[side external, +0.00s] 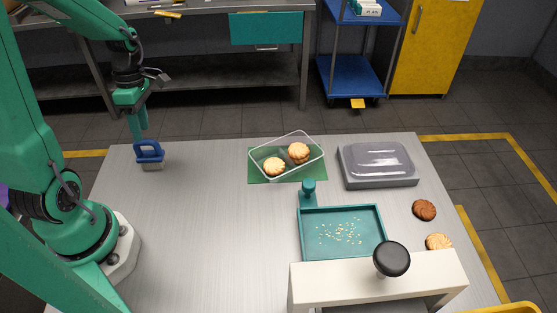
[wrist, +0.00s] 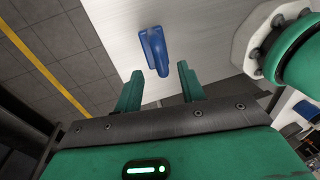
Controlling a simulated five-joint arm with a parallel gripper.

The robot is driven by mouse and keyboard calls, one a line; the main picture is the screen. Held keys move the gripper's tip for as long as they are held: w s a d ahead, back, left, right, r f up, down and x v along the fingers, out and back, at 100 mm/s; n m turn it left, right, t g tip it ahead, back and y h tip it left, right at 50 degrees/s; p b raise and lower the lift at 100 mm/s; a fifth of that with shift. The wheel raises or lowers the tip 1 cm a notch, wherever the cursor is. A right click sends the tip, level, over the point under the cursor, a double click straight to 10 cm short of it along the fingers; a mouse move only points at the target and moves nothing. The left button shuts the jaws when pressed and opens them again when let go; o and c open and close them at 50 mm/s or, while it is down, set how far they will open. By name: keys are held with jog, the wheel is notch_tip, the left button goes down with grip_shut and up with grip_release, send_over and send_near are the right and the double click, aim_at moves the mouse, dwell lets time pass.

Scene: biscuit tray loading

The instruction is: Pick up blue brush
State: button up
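The blue brush (side external: 149,152) stands at the left back of the metal table, with a blue handle on top and pale bristles below. In the wrist view the brush (wrist: 154,50) lies ahead of the fingertips, roughly between their lines. My gripper (side external: 140,136) points down just above and behind the brush in the side view. Its two green fingers are apart and empty in the wrist view (wrist: 159,72). Whether a fingertip touches the handle is unclear.
A clear container (side external: 262,163) with biscuits sits on a green mat (side external: 316,175). A lidded grey box (side external: 380,181), a teal tray (side external: 303,236) with crumbs and two loose biscuits (side external: 424,210) are to the right. The table between brush and tray is clear.

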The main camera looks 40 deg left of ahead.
aim_at(143, 143)
jog(key=shift+x, duration=2.55)
jog(key=shift+s, duration=0.1)
grip_shut()
